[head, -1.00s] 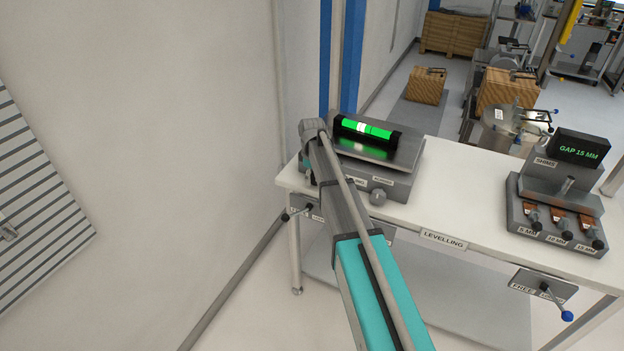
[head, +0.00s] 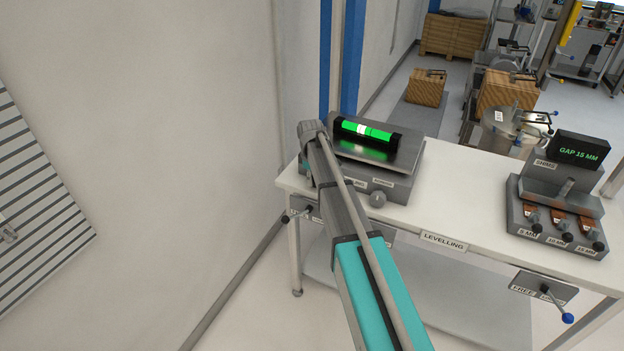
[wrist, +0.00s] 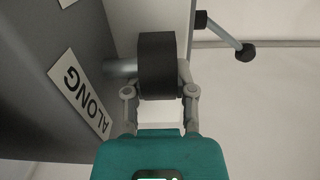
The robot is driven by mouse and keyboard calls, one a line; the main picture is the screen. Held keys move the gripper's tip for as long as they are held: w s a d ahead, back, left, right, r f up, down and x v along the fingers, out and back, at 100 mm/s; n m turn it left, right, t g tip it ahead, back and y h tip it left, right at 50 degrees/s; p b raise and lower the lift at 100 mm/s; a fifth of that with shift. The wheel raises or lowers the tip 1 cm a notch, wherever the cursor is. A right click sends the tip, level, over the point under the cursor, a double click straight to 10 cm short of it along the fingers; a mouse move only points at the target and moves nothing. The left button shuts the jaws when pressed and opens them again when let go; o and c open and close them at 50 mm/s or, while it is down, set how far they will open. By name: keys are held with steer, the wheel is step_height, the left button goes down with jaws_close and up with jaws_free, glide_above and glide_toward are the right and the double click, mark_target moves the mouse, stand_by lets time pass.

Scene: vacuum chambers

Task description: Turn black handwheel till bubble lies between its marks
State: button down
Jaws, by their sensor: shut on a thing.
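The black handwheel (wrist: 157,65) shows in the wrist view, on a short grey shaft beside a plate labelled ALONG (wrist: 80,95). My gripper (wrist: 158,80) is shut on the handwheel, with a finger on each side of it. In the head view my arm hides the handwheel and the gripper. The green level vial (head: 378,133) sits in a black holder on the grey levelling plate (head: 405,150). Its pale bubble (head: 361,128) lies a little left of the vial's middle. The marks are too small to place exactly against the bubble.
A grey knob (head: 377,199) sits on the front of the levelling unit. A shim stand (head: 560,200) with a GAP 15 MM display stands at the right of the white bench (head: 455,205). A small lever (wrist: 225,32) is near the handwheel. The wall is close on the left.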

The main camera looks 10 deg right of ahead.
steer(key=g+h+b, duration=0.1)
steer(key=f+g+h+b, duration=0.1)
steer(key=h, duration=0.1)
steer(key=shift+a+g+h, duration=0.1)
steer(key=shift+g+h, duration=0.2)
steer(key=shift+g+h+b, duration=0.5)
steer(key=shift+h+b, duration=0.2)
steer(key=shift+b, duration=0.3)
steer(key=shift+s+g+h+b, duration=0.1)
steer(key=shift+g+h+b, duration=0.2)
steer(key=shift+h+b, duration=0.1)
steer(key=shift+r, duration=0.1)
steer(key=shift+c, duration=2.2)
jaws_free()
steer(key=shift+r+p, duration=0.15)
steer(key=shift+p, duration=0.5)
